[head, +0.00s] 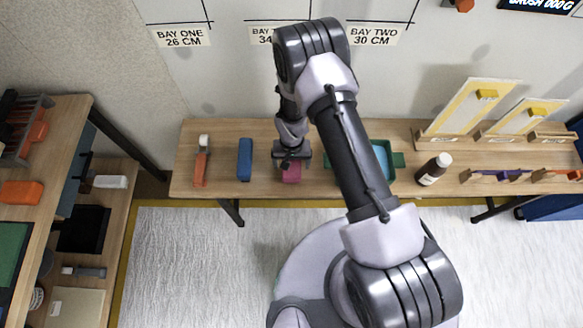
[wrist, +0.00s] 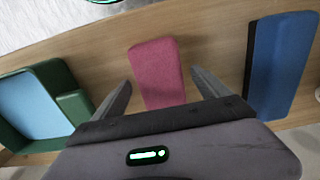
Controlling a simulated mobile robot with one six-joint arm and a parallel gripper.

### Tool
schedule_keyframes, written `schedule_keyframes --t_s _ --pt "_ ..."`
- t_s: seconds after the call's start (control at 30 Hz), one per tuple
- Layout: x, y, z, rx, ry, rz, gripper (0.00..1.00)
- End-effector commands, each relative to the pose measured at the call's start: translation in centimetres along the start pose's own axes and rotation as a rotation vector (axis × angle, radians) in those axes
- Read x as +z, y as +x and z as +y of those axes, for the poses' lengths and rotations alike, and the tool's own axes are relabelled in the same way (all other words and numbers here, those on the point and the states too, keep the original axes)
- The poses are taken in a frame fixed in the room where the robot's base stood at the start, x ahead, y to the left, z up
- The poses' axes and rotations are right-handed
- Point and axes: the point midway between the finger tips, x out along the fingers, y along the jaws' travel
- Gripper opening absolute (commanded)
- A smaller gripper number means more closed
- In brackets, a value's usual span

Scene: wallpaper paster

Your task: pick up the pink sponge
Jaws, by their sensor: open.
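The pink sponge (wrist: 156,72) lies flat on the wooden table, a rounded block. In the wrist view it sits between and beyond the two open fingers of my gripper (wrist: 163,92), with a gap on each side; I cannot tell the height left between them. In the head view the sponge (head: 291,173) shows only in part, just below my gripper (head: 291,160), which hides its far end. My gripper is open and holds nothing.
A blue block (head: 245,160) and an orange-handled tool (head: 201,165) lie to the left. A green tray (head: 398,160) with light blue inside is to the right, partly behind my arm. A brown bottle (head: 434,169) stands farther right. Table is clear around the sponge.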

Motion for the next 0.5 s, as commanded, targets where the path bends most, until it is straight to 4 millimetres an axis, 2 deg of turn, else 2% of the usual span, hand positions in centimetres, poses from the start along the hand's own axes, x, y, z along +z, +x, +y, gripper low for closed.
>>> schedule_keyframes --t_s 0.03,0.07,0.27,0.5 --pt "0.13 1.47 -0.03 0.001 -0.002 -0.002 0.85" --pt "0.09 1.79 -0.05 0.0 -0.002 -0.001 0.85" --pt "0.03 1.67 -0.08 0.0 -0.002 0.0 0.85" --pt "0.05 1.66 -0.07 0.0 -0.001 0.0 0.38"
